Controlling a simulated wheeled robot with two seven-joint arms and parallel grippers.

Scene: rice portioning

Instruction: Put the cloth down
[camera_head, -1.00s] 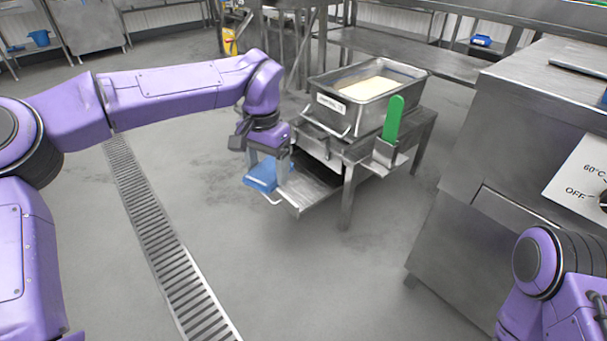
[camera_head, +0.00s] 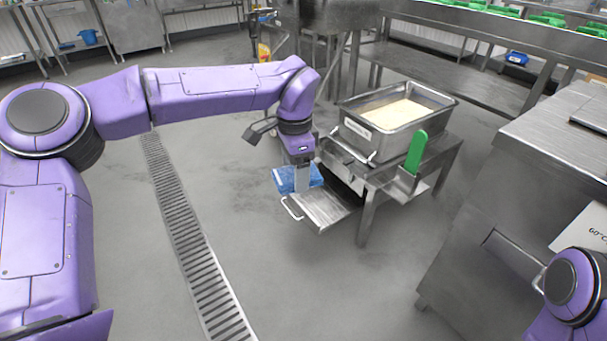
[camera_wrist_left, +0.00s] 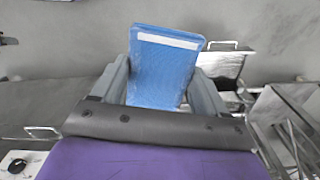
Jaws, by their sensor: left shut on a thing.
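I cannot tell whether the cloth touches the tray. My right gripper is outside the views; only part of my right arm shows at the lower right.
A steel pan (camera_head: 393,135) of pale rice stands on the small metal table (camera_head: 447,150). A steel cabinet (camera_head: 500,220) is on the right. Open floor with a drain grate (camera_head: 190,230) lies left.

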